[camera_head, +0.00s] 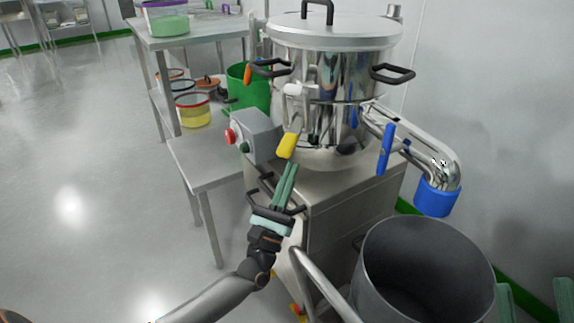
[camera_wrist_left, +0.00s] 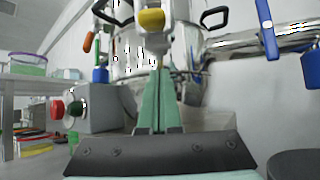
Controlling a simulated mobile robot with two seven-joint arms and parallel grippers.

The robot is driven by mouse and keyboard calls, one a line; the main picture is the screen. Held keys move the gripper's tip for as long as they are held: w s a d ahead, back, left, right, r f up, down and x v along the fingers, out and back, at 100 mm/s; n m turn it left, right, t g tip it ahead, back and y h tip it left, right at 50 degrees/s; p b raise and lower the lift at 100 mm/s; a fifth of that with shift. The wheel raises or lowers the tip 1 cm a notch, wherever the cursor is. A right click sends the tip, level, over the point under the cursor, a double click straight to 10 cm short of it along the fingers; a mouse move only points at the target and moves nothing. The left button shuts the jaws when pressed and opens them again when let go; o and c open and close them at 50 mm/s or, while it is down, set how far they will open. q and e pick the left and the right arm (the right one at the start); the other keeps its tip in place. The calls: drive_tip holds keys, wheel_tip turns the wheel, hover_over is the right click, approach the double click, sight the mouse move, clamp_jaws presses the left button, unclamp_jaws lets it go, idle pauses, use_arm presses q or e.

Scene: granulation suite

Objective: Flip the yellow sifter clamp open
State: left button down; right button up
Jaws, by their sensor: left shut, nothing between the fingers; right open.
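The yellow sifter clamp (camera_head: 287,146) is a lever with a yellow tip, hanging tilted down from a white bracket (camera_head: 298,91) on the front of the steel sifter (camera_head: 337,65). My left gripper (camera_head: 291,167) is shut and empty, its green fingertips just below the yellow tip. In the left wrist view the yellow tip (camera_wrist_left: 151,19) shows above the closed fingertips (camera_wrist_left: 160,72), with a gap in that picture. My right gripper (camera_head: 534,301) shows only as two separated green fingers at the lower right; it is open.
A grey control box (camera_head: 254,134) with a red button stands left of the sifter. A blue-handled outlet pipe (camera_head: 435,165) curves down over a grey bin (camera_head: 422,265) at right. Steel tables (camera_head: 205,167) stand at left, with open floor beyond.

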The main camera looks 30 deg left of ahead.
sight(292, 136)
use_arm(q)
drive_tip(key=shift+s+r+p, duration=0.1)
drive_tip(key=shift+s+r, duration=0.1)
drive_tip(key=shift+r, duration=0.45)
drive_tip(key=shift+s+r+p, duration=0.15)
drive_tip(key=shift+s+r, duration=0.1)
drive_tip(key=shift+r, duration=0.4)
drive_tip(key=shift+s+r+p, duration=0.1)
drive_tip(key=shift+s+r, duration=0.1)
drive_tip(key=shift+r, duration=0.45)
